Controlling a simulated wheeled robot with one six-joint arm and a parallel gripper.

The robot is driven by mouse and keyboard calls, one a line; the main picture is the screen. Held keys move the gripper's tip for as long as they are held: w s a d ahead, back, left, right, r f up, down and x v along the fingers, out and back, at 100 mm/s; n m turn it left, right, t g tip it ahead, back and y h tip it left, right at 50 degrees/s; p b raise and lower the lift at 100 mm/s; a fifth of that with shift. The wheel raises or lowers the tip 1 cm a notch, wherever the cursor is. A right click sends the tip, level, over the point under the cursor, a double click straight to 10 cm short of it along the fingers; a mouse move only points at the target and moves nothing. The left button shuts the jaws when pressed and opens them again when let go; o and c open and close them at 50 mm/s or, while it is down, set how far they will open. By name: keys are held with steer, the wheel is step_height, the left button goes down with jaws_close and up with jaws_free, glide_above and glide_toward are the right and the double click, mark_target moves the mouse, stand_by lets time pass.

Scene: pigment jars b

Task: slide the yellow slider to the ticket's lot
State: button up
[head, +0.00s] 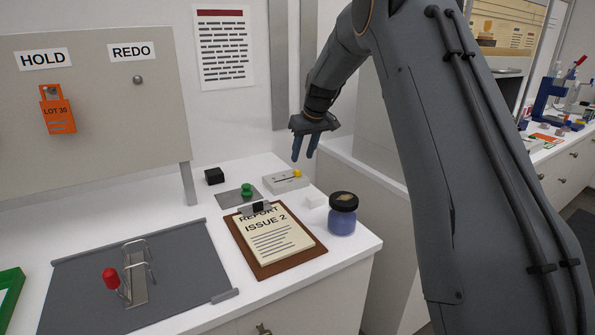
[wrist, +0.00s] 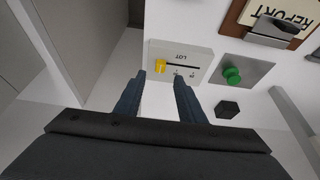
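The yellow slider (head: 297,174) sits at the right end of the slot on a pale slider box (head: 280,184) on the counter. In the wrist view the yellow slider (wrist: 160,65) is at the left end of the dark slot, on the box (wrist: 203,52) marked LOT; its small scale marks are too small to read. An orange ticket (head: 57,115) reading LOT 30 hangs under the HOLD label. My gripper (head: 304,157) is above the slider box, apart from it. Its two blue fingers (wrist: 160,78) are apart with nothing between them, pointing towards the slider.
A green knob (head: 247,189) on a metal plate and a black block (head: 214,176) stand left of the slider box. A clipboard (head: 270,268), a white block (head: 314,201) and a blue jar (head: 342,218) are in front. The counter's right edge is close by.

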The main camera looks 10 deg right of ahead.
mark_target(298, 170)
steer(key=p+x, duration=0.2)
steer(key=x, duration=0.5)
steer(key=shift+f, duration=0.1)
jaws_close()
